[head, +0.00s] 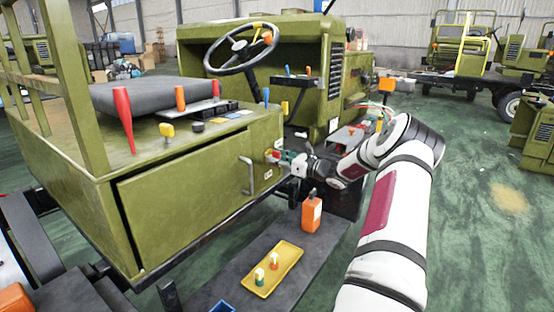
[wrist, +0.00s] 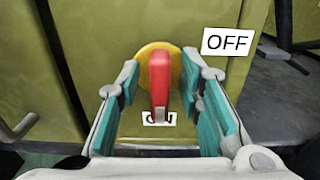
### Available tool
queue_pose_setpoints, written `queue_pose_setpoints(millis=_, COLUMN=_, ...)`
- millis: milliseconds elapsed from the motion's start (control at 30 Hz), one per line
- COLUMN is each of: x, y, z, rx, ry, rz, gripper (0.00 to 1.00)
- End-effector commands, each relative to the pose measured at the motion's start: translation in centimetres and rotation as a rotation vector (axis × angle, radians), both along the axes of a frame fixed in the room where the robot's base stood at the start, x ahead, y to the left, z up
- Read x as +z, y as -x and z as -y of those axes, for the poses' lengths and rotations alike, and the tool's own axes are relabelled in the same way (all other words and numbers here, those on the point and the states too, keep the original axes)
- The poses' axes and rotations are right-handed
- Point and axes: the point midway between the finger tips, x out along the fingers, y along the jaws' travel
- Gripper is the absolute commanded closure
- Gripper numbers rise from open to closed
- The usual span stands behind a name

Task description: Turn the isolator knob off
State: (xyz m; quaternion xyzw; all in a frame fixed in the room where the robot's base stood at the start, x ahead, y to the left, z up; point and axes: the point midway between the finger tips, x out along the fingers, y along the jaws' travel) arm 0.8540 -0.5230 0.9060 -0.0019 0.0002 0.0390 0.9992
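The isolator knob (wrist: 159,82) is a red handle on a round yellow base (wrist: 174,55), set on the green chassis panel. Its handle points down in the wrist view, over a white label (wrist: 150,119) that it partly hides. A white OFF label (wrist: 228,42) is to the knob's upper right. In the head view the knob (head: 271,155) shows small at the panel's right end. My gripper (wrist: 160,72) is open, its teal-padded fingers on either side of the handle with a gap at each side. It also shows in the head view (head: 286,158).
A metal door handle (head: 247,175) stands out left of the knob. Below are an orange bottle (head: 311,214) and a yellow tray (head: 290,255) with small items on a dark step (head: 235,268). Green floor (head: 470,215) is open at the right.

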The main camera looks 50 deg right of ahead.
Motion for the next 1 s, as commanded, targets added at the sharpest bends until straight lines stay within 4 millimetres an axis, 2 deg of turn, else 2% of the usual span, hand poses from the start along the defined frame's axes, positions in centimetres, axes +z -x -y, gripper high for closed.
queue_pose_setpoints(millis=167, x=0.01, y=0.0, z=0.0, rx=0.0, ry=0.0, rz=0.0, gripper=0.67)
queue_pose_setpoints(millis=200, x=0.01, y=0.01, z=0.0, rx=0.0, ry=0.0, rz=0.0, gripper=0.71)
queue_pose_setpoints(millis=333, x=0.01, y=0.02, z=-0.01, rx=0.0, ry=0.0, rz=0.0, gripper=1.0)
queue_pose_setpoints(millis=733, x=-0.03, y=0.02, z=-0.05, rx=0.001, ry=0.032, rz=0.002, gripper=1.0)
queue_pose_setpoints(millis=1000, x=-0.15, y=-0.02, z=-0.17, rx=0.002, ry=0.184, rz=0.015, gripper=1.0)
